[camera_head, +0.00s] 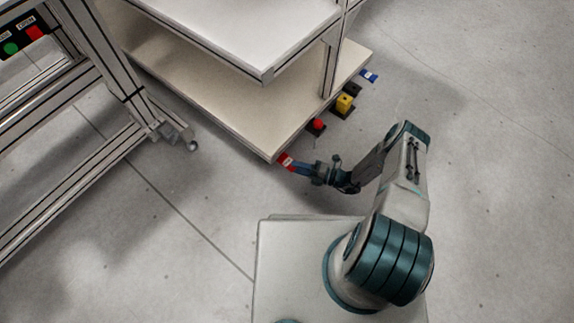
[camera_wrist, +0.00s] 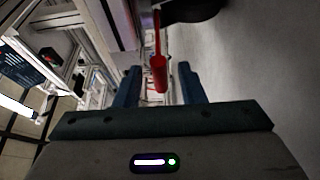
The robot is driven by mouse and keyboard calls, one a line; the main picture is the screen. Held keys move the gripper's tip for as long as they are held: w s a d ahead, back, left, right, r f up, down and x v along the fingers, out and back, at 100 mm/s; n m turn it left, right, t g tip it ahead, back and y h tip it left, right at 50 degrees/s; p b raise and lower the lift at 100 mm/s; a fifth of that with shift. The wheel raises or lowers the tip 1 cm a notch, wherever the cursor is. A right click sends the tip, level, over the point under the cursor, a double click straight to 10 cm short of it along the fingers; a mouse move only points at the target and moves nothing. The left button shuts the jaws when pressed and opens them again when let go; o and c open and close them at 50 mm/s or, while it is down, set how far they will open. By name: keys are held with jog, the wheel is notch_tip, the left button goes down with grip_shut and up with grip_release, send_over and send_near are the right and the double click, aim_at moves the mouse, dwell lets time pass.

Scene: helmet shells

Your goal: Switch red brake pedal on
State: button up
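The red brake pedal (camera_head: 284,159) is at the lower front corner of the shelf unit, close to the floor. My gripper (camera_head: 295,166) is low, with its blue fingers right beside the pedal. In the wrist view, the narrow red pedal (camera_wrist: 159,75) shows between and ahead of the two spread blue fingers of my gripper (camera_wrist: 159,80). A gap shows on both sides of it, so the gripper is open and not clamped. I cannot tell whether anything touches the pedal.
A red button (camera_head: 317,125), a yellow box (camera_head: 345,103) and a blue pedal (camera_head: 369,76) line the edge of the shelf unit (camera_head: 220,85). A metal frame (camera_head: 75,175) with a green and red button panel (camera_head: 22,40) stands left. The floor at right is clear.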

aim_at(287, 164)
jog(key=shift+x, duration=2.35)
